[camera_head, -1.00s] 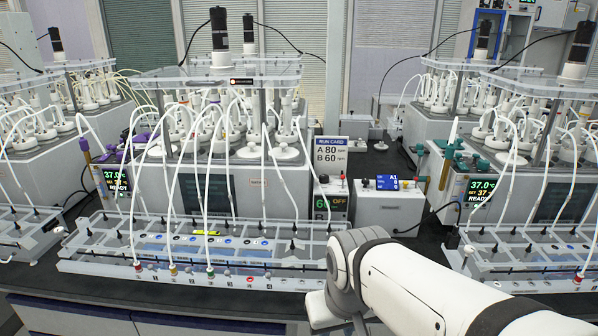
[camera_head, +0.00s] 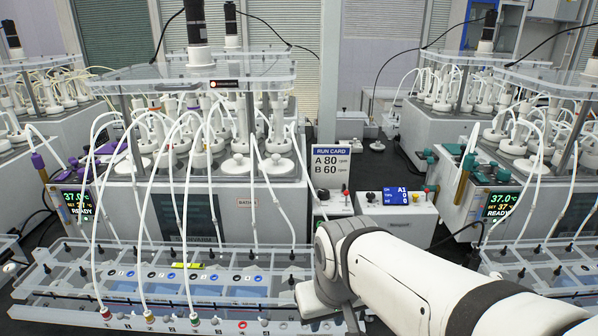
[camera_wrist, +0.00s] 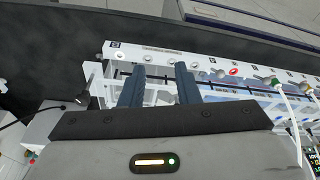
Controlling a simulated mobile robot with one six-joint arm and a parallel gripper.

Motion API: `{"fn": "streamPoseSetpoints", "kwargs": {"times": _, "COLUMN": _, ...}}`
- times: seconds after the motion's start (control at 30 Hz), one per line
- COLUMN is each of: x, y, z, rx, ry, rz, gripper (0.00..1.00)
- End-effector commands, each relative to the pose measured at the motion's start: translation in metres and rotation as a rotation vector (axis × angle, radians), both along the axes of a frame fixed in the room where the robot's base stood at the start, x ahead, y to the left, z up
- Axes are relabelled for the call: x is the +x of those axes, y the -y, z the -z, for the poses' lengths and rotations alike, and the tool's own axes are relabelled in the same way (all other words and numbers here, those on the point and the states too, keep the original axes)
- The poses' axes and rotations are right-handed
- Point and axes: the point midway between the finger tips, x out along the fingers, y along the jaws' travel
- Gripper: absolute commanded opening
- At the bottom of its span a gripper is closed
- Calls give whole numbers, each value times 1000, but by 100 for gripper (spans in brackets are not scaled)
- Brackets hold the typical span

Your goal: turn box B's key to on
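Two small white control boxes stand between the reactors in the head view. The left box (camera_head: 333,206) is under the run card, with small knobs on top and its lower front hidden by my arm. The right box (camera_head: 396,219) has a blue display reading A1 and small knobs on top. I cannot read which box is B, and no key's position can be made out. My gripper (camera_wrist: 160,78) shows in the wrist view with two dark fingers apart and nothing between them. It is above the front rack, away from both boxes; the head view hides its fingers.
A clear tube rack (camera_head: 160,285) with white tubes lies at front left, and another rack (camera_head: 550,270) at right. Reactors (camera_head: 215,200) stand behind.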

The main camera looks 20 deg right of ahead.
Motion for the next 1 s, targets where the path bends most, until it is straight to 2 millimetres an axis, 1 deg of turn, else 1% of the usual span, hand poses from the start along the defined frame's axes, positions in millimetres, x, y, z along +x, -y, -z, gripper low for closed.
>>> {"fn": "streamPoseSetpoints", "kwargs": {"times": 0.27, "x": 1, "y": 0, "z": 0, "rx": 0, "ry": 2, "rz": 1, "gripper": 29}}
{"fn": "streamPoseSetpoints", "kwargs": {"times": 0.37, "x": 15, "y": 3, "z": -1, "rx": 1, "ry": 21, "rz": 12, "gripper": 29}}
{"fn": "streamPoseSetpoints", "kwargs": {"times": 0.47, "x": 53, "y": 9, "z": -7, "rx": 2, "ry": 79, "rz": 36, "gripper": 29}}
{"fn": "streamPoseSetpoints", "kwargs": {"times": 0.5, "x": 74, "y": 15, "z": -11, "rx": 2, "ry": 111, "rz": 54, "gripper": 29}}
{"fn": "streamPoseSetpoints", "kwargs": {"times": 0.57, "x": 110, "y": 29, "z": -18, "rx": -1, "ry": 167, "rz": 84, "gripper": 29}}
{"fn": "streamPoseSetpoints", "kwargs": {"times": 0.6, "x": 135, "y": 40, "z": -24, "rx": -4, "ry": 209, "rz": 105, "gripper": 29}}
{"fn": "streamPoseSetpoints", "kwargs": {"times": 0.67, "x": 171, "y": 59, "z": -34, "rx": -10, "ry": 270, "rz": 138, "gripper": 29}}
{"fn": "streamPoseSetpoints", "kwargs": {"times": 0.7, "x": 193, "y": 73, "z": -40, "rx": -16, "ry": 311, "rz": 158, "gripper": 29}}
{"fn": "streamPoseSetpoints", "kwargs": {"times": 0.8, "x": 240, "y": 106, "z": -55, "rx": -34, "ry": 401, "rz": 202, "gripper": 29}}
{"fn": "streamPoseSetpoints", "kwargs": {"times": 0.9, "x": 273, "y": 136, "z": -67, "rx": -51, "ry": 472, "rz": 236, "gripper": 29}}
{"fn": "streamPoseSetpoints", "kwargs": {"times": 1.0, "x": 294, "y": 157, "z": -78, "rx": -65, "ry": 522, "rz": 258, "gripper": 29}}
